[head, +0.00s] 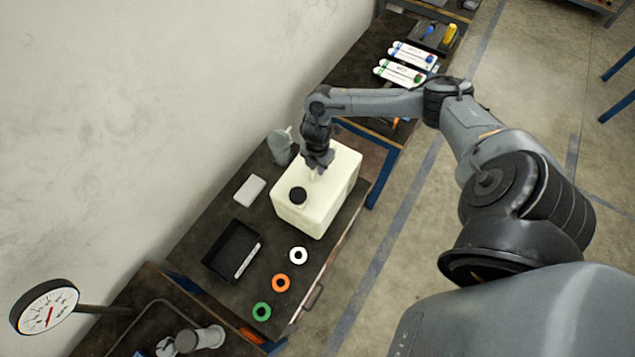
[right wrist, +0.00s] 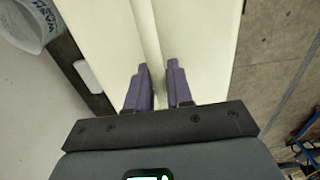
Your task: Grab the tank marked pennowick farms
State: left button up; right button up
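A large cream-white tank (head: 322,213) with a black cap (head: 298,195) stands on the dark table. No marking is readable on its visible faces. My right gripper (head: 318,172) points down at the top of the tank, behind the cap. In the right wrist view its two purple fingers (right wrist: 157,88) lie on either side of a narrow pale ridge on the tank (right wrist: 200,45), with a small gap between the tips. I cannot tell whether they press on the ridge. My left gripper is not in view.
A grey jug-like container (head: 280,147) stands close behind the tank. A white block (head: 250,190), a black tray (head: 230,252) and white (head: 298,255), orange (head: 281,283) and green (head: 261,312) rings lie on the table. A gauge (head: 45,307) is at lower left.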

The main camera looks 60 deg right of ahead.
grip_shut()
dwell(1.0)
jog(key=shift+r, duration=0.1)
